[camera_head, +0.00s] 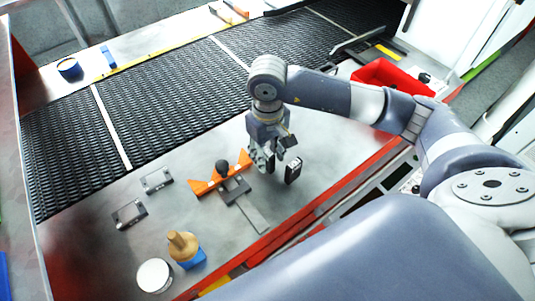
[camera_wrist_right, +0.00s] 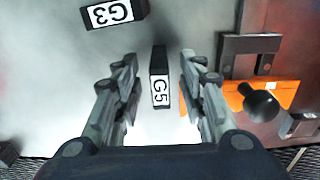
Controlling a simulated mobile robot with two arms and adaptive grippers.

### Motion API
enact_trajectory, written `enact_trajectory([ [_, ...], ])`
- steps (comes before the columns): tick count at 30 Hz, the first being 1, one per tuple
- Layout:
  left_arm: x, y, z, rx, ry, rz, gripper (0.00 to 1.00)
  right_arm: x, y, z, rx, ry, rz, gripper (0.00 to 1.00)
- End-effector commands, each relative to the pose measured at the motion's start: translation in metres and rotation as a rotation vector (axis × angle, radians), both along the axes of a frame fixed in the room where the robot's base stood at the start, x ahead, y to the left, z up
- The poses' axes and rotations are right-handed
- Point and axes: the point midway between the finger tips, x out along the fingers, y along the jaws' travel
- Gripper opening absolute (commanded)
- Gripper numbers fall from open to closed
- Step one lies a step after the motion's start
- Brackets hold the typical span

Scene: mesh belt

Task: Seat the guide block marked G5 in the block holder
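The G5 block (camera_wrist_right: 159,79), dark with a white label, stands between the open fingers of my right gripper (camera_wrist_right: 158,75) in the right wrist view, with a gap on both sides. In the head view my right gripper (camera_head: 268,158) points down over the table and largely hides G5. The likely block holder, a dark grey bracket (camera_head: 234,190), lies left of the gripper beside an orange piece (camera_head: 205,187) with a black knob (camera_head: 222,167). The bracket also shows at upper right in the wrist view (camera_wrist_right: 248,55). My left gripper is not in view.
A G3 block (camera_wrist_right: 113,13) lies close to G5; it appears right of my gripper in the head view (camera_head: 293,171). Small metal frames (camera_head: 157,181), a wooden knob on blue (camera_head: 183,246) and a white disc (camera_head: 154,275) sit farther left. The mesh belt (camera_head: 170,100) runs behind.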

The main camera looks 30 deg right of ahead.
Motion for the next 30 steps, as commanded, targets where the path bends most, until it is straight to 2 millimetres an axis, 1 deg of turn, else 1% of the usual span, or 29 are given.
enact_trajectory([
  [1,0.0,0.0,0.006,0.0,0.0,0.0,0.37,-0.001,0.0,-0.005,0.0,0.004,0.0,0.38],
  [3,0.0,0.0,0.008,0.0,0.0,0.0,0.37,0.0,0.0,-0.013,0.0,0.003,-0.001,0.38],
  [6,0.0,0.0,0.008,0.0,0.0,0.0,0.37,0.0,0.001,-0.019,0.001,0.001,0.0,0.38],
  [12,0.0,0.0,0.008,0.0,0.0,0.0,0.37,0.001,0.001,-0.02,0.0,-0.001,0.001,0.38],
  [13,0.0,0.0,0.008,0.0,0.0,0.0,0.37,0.001,0.001,-0.02,0.0,-0.001,0.001,0.33],
  [14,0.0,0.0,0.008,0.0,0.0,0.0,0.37,0.001,0.001,-0.02,0.0,-0.001,0.001,0.26],
  [15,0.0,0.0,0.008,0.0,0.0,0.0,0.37,0.001,0.001,-0.02,0.0,-0.001,0.001,0.17],
  [17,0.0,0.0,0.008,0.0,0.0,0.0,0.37,0.001,0.001,-0.02,0.0,-0.001,0.001,0.04],
  [18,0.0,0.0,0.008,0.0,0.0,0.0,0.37,0.001,0.001,-0.02,0.0,-0.001,0.001,0.0],
  [27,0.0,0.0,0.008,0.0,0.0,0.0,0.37,0.001,0.001,-0.02,0.001,-0.001,0.0,0.0],
  [30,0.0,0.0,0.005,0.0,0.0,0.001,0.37,0.002,0.001,-0.016,0.0,-0.003,0.0,0.0],
])
